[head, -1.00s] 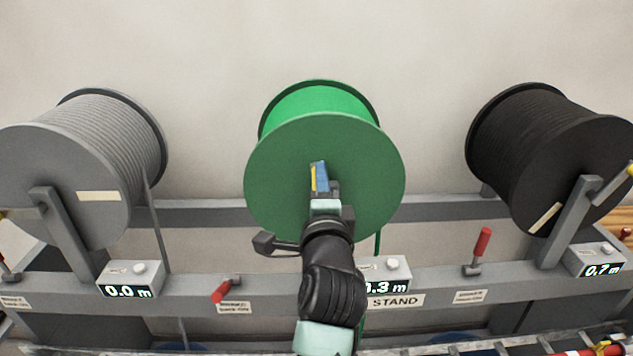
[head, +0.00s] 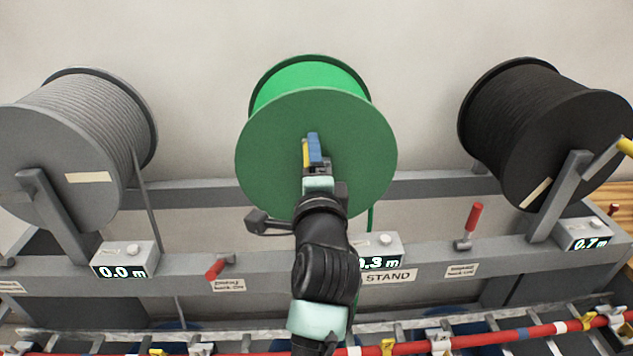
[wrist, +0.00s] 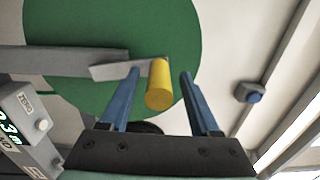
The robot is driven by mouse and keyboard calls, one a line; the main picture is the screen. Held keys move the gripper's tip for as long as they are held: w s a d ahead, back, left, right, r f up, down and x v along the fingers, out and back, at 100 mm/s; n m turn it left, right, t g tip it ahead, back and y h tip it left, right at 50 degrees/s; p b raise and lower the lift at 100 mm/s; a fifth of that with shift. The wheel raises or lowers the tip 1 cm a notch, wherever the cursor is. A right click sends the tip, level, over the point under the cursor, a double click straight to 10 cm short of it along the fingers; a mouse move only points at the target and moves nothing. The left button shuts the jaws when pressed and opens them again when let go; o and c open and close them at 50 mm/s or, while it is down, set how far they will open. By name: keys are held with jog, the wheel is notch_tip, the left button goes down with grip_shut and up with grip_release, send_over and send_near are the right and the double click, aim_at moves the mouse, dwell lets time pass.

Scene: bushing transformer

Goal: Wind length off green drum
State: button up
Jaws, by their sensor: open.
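The green drum (head: 360,150) sits on the stand in the middle of the head view; its flange (wrist: 75,25) fills the back of the wrist view. A grey crank arm (wrist: 110,68) on the drum ends in a yellow handle (wrist: 159,88). My gripper (head: 312,140) is in front of the flange. In the wrist view my gripper (wrist: 159,74) is open, with one blue finger on each side of the yellow handle and gaps visible. The green drum's counter (head: 380,247) is partly hidden by my arm; its visible reading ends in .3 m.
A grey drum (head: 60,150) with a counter (head: 123,260) at 0.0 m stands left. A black drum (head: 570,140) with a counter (head: 585,235) at 0.7 m stands right. Red levers (head: 216,268) (head: 474,218) stick out from the stand rail. A ladder-like tray with red cable (head: 530,333) runs along the front.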

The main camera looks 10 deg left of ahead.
jog(key=b+v, duration=0.3)
jog(key=v, duration=0.9)
jog(key=shift+b, duration=0.4)
jog(key=shift+s+d, duration=0.1)
jog(key=shift+s, duration=0.05)
jog(key=w+a+n+p, duration=0.1)
jog(key=w+n, duration=0.3)
jog(key=n, duration=0.2)
jog(key=w+a+n+p, duration=0.1)
jog(key=w+n, duration=0.3)
jog(key=n, duration=0.2)
jog(key=w+a+n+p, duration=0.1)
jog(key=w+a+n, duration=0.1)
jog(key=w+n, duration=0.3)
jog(key=shift+r+n, duration=0.1)
jog(key=shift+n, duration=0.4)
jog(key=shift+w+a, duration=0.2)
jog(key=shift+w, duration=0.4)
grip_shut()
